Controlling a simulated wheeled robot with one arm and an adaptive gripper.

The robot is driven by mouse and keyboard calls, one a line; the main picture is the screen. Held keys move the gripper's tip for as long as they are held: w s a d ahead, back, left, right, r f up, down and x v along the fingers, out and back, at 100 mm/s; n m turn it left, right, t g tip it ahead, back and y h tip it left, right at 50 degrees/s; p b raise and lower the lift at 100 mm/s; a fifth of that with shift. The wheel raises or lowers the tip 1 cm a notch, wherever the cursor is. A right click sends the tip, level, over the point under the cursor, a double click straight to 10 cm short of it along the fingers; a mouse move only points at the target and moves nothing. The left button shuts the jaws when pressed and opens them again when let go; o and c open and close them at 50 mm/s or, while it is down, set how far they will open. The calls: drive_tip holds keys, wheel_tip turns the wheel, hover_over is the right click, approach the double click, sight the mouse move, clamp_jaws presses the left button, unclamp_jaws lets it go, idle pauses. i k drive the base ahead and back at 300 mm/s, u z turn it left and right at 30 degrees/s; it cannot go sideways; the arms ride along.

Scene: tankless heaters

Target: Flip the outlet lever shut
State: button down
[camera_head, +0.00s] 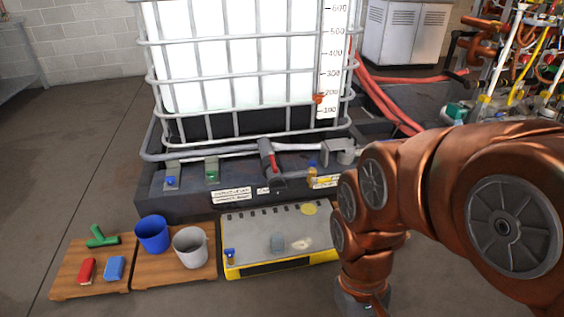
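The outlet lever (272,163) is a short red handle on the dark outlet valve (265,150), at the low front of the caged white tank (240,60). The lever slants down and slightly right, along the valve body. Whether that is open or shut I cannot tell. My gripper (366,304) is at the bottom edge of the picture, right of and nearer than the lever, and well apart from it. It points down and its fingers are not clear, so I cannot tell if it is open or holds anything.
A yellow-edged grey tray (240,246) lies below the valve. Left of it are a blue cup (152,234), a grey cup (190,247) and wooden boards (70,257) with small red, blue and green items. Red hoses (385,98) run at right. My arm covers the lower right.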

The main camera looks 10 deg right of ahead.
sight(273, 164)
drive_tip(key=u, duration=0.35)
drive_tip(key=i, duration=1.35)
drive_tip(key=u, duration=0.15)
